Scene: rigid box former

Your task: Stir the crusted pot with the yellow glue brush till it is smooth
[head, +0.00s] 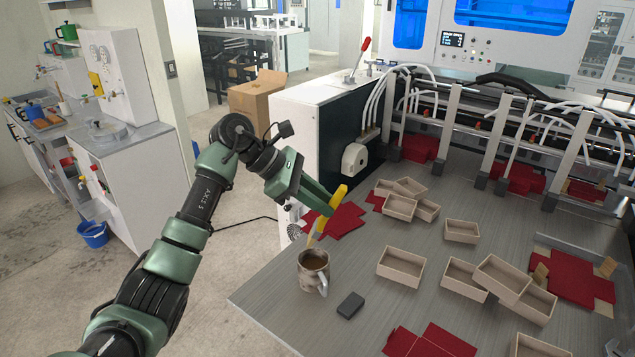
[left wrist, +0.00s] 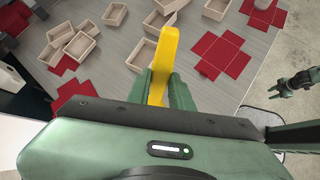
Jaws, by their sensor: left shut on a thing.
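The yellow glue brush (head: 338,196) is held in my left gripper (head: 330,200), which is shut on its handle. The brush slants down toward the pot (head: 313,272), a speckled mug-like vessel with a handle and brown contents, standing near the table's front edge. The brush's lower end is at the pot's far rim; I cannot tell whether it dips into the contents. In the left wrist view the brush (left wrist: 163,62) stands between my left gripper's fingers (left wrist: 165,90), its lower end out of sight. My right gripper (left wrist: 282,88) seems to show at the right edge there, small and dark.
A small dark block (head: 350,305) lies right of the pot. Several open tan boxes (head: 401,265) and red cut sheets (head: 572,277) cover the table's middle and right. The machine (head: 320,125) rises behind. Bare table (head: 275,300) shows left of the pot.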

